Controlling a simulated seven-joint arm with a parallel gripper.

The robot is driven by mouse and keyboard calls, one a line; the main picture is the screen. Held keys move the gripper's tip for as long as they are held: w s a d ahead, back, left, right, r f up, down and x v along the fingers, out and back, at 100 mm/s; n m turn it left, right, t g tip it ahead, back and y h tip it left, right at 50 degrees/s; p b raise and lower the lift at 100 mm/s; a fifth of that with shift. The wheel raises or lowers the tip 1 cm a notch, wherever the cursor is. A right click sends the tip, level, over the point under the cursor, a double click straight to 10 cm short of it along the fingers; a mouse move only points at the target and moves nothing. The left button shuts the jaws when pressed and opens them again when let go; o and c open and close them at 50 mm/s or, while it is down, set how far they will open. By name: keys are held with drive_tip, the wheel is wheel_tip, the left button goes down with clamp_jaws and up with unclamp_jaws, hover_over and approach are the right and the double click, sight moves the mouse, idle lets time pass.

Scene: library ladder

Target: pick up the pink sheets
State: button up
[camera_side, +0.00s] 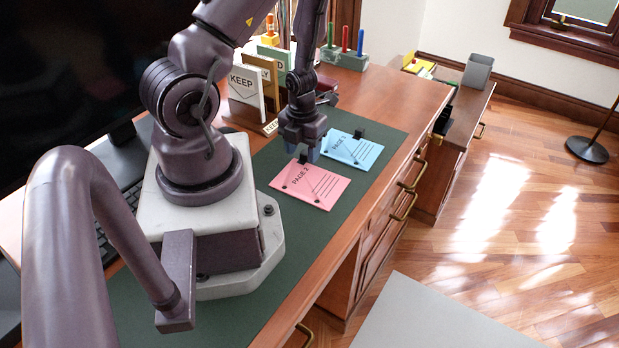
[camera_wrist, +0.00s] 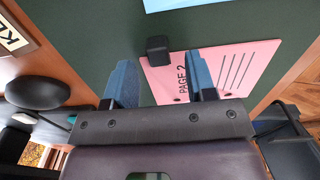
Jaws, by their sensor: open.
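The pink sheets (camera_side: 311,185), marked "PAGE 2", lie flat on the green desk mat (camera_side: 256,240). A small black block (camera_side: 303,158) sits at their far edge. In the wrist view the pink sheets (camera_wrist: 222,72) lie beyond and under my gripper (camera_wrist: 163,80). The black block (camera_wrist: 157,48) shows between the two blue fingers there. My gripper (camera_side: 302,152) is open, its fingers apart, above the far left edge of the pink sheets. It holds nothing. Whether a finger touches the sheets cannot be told.
Blue sheets (camera_side: 352,149) marked "PAGE 1" lie just behind the pink ones, with another black block (camera_side: 359,133). A "KEEP" sorter (camera_side: 247,91) stands left of my gripper. A pen holder (camera_side: 344,58) stands at the back. The desk's right edge is close by.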

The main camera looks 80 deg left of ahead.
drive_tip(key=shift+f, duration=0.55)
drive_tip(key=shift+c, duration=0.5)
clamp_jaws()
drive_tip(key=shift+r, duration=0.2)
